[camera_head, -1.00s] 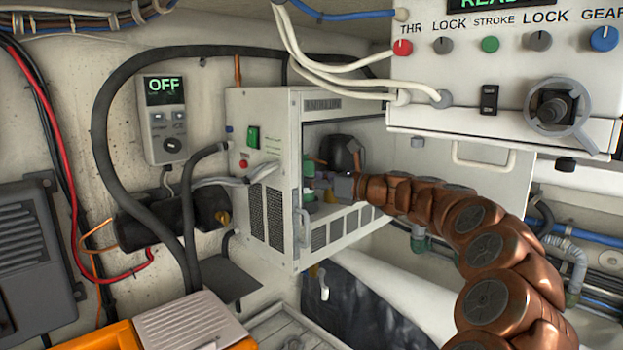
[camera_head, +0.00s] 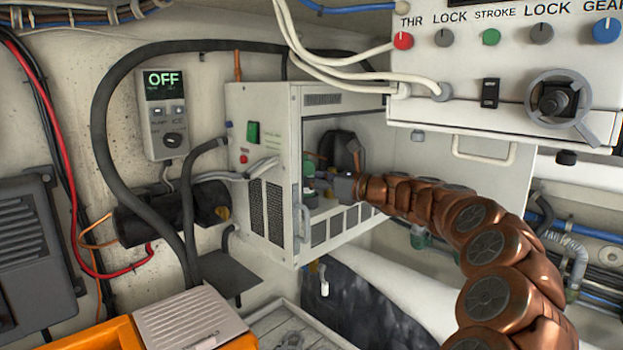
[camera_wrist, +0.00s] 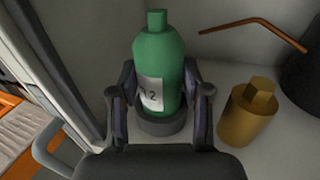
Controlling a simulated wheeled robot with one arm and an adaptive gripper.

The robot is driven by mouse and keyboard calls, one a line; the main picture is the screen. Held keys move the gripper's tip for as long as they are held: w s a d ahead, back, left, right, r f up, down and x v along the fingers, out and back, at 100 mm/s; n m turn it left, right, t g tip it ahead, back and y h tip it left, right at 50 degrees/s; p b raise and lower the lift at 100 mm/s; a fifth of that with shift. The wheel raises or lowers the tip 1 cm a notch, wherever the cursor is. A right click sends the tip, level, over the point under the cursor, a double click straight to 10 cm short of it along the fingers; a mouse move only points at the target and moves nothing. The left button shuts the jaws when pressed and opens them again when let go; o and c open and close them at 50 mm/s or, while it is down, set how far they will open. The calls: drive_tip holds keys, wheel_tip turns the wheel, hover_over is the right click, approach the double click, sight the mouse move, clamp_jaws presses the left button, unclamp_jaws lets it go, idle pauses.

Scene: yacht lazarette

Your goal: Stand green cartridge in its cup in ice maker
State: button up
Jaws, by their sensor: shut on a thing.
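The green cartridge (camera_wrist: 158,60), a bottle shape with a white label reading 2, stands about upright in the wrist view. My gripper (camera_wrist: 158,88) is shut on it, with one dark finger on each side. The cartridge's lower end is at a dark round cup (camera_wrist: 164,122) on the floor of the ice maker. Its base is hidden by the cup's rim, and I cannot tell if it is fully seated. In the head view, the cartridge (camera_head: 308,168) shows small inside the open white ice maker (camera_head: 268,115), with my gripper (camera_head: 325,183) beside it.
A brass bottle-shaped piece (camera_wrist: 249,112) stands close on the right in the wrist view, with a dark rounded object (camera_wrist: 305,80) and a copper tube (camera_wrist: 255,36) behind. The ice maker's left wall and handle (camera_head: 300,222) flank the opening. A control panel (camera_head: 500,90) hangs above my arm.

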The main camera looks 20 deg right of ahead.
drive_tip(key=shift+f, duration=0.4)
drive_tip(key=o, duration=1.2)
drive_tip(key=shift+o, duration=0.2)
drive_tip(key=v, duration=1.2)
drive_tip(key=shift+s+d, duration=0.1)
drive_tip(key=s+d, duration=0.4)
drive_tip(key=s, duration=0.6)
drive_tip(key=shift+s+d+p, duration=0.2)
drive_tip(key=shift+s+p, duration=0.15)
drive_tip(key=shift+s, duration=0.05)
idle(1.2)
